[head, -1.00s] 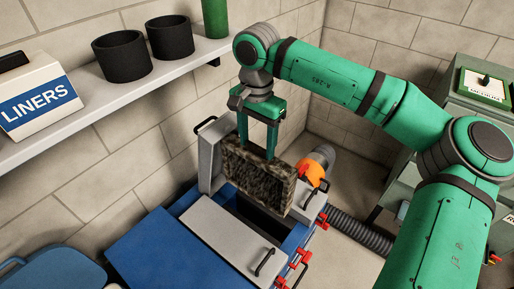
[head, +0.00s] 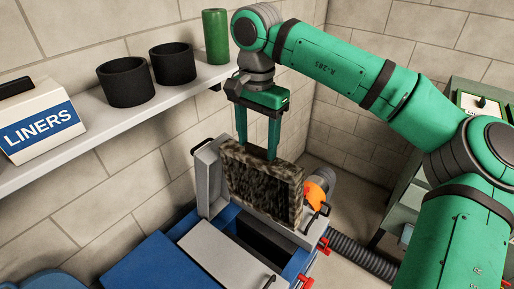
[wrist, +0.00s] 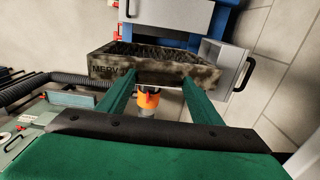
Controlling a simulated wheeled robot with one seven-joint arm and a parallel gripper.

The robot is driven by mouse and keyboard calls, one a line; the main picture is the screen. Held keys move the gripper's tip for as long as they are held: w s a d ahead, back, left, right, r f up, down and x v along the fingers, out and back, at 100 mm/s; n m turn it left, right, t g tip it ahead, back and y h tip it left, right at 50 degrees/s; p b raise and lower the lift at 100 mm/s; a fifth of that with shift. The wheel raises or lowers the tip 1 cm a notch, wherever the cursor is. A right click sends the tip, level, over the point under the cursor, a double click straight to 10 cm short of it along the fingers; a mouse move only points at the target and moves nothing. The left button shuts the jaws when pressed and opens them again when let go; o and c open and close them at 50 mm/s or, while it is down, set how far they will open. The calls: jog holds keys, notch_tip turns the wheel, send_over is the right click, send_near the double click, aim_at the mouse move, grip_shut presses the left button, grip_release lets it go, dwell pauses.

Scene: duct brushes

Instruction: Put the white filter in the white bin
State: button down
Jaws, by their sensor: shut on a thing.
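My gripper (head: 257,152) is shut on a dirty filter (head: 262,186), a flat framed block mottled grey-brown and black rather than clean white. It hangs upright above the open slot of a blue and grey duct housing (head: 196,217). In the wrist view the filter (wrist: 160,68) lies between my gripper's fingers (wrist: 160,84), with partly readable dark lettering on its edge. I cannot tell from the head view whether the filter's lower edge is fully clear of the slot. No clean white filter and no white bin show in either view.
A raised grey door (head: 211,178) stands left of the filter, close to it. An orange part (head: 318,190) and a ribbed hose (head: 360,250) are at the right. A wall shelf (head: 95,125) holds a LINERS box (head: 38,122), black cups (head: 126,84) and a green cylinder (head: 215,38).

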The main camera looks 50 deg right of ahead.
jog(key=shift+r, duration=3.65)
jog(key=shift+s+f, duration=0.1)
jog(key=shift+f, duration=0.05)
